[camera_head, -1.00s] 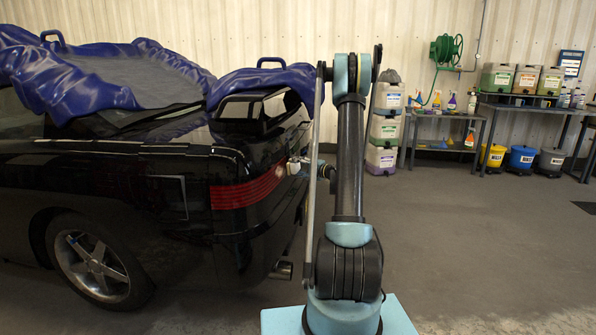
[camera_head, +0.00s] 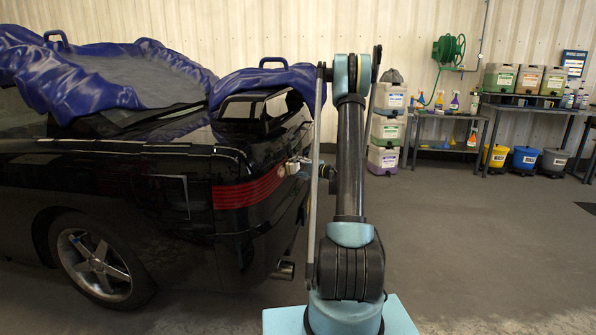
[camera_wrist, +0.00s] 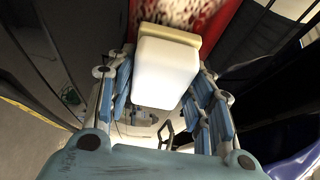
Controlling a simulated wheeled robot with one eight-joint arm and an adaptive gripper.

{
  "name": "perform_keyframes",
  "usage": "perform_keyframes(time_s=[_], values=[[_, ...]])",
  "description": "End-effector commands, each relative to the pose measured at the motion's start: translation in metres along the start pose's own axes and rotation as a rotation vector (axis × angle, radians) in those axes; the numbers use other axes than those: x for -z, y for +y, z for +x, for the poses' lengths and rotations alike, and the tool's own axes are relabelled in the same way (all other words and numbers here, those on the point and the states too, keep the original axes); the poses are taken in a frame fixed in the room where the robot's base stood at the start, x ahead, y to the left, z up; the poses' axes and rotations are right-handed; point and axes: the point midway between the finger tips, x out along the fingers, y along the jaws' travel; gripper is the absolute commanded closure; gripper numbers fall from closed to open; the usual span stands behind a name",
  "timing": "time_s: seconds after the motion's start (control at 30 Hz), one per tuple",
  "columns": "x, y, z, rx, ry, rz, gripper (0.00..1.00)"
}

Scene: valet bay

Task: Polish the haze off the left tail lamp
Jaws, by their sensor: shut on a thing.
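The tail lamp (camera_head: 250,189) is a wide red band on the rear corner of the black car. In the wrist view the lamp (camera_wrist: 203,18) shows red with whitish mottled haze at the top. My gripper (camera_wrist: 165,70) is shut on a white block (camera_wrist: 166,75) with a tan pad edge (camera_wrist: 176,33) on its far side. The tan edge is at the lamp's face; I cannot tell whether it touches. In the head view my gripper (camera_head: 297,165) is small, at the right end of the lamp, partly hidden by my arm.
A blue cover (camera_head: 85,85) lies over the car's roof and rear. The exhaust pipe (camera_head: 284,270) sticks out below the bumper. Stacked jugs (camera_head: 385,128), a bottle shelf (camera_head: 447,115) and buckets (camera_head: 525,158) stand by the back wall. The floor at the right is open.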

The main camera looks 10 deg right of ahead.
Motion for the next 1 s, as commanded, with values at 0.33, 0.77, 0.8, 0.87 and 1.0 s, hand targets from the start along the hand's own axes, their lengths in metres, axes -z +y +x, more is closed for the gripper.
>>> perform_keyframes(time_s=[0.33, 0.77, 0.8, 0.87, 1.0], values=[[-0.003, 0.000, 0.005, 0.000, -0.001, 0.000, 0.72], [-0.017, 0.000, -0.001, 0.000, 0.000, 0.000, 0.72], [-0.019, 0.000, -0.003, 0.000, 0.000, 0.000, 0.72], [-0.023, 0.000, -0.004, 0.000, 0.000, 0.000, 0.72], [-0.031, 0.000, -0.008, 0.000, 0.000, 0.000, 0.72]])
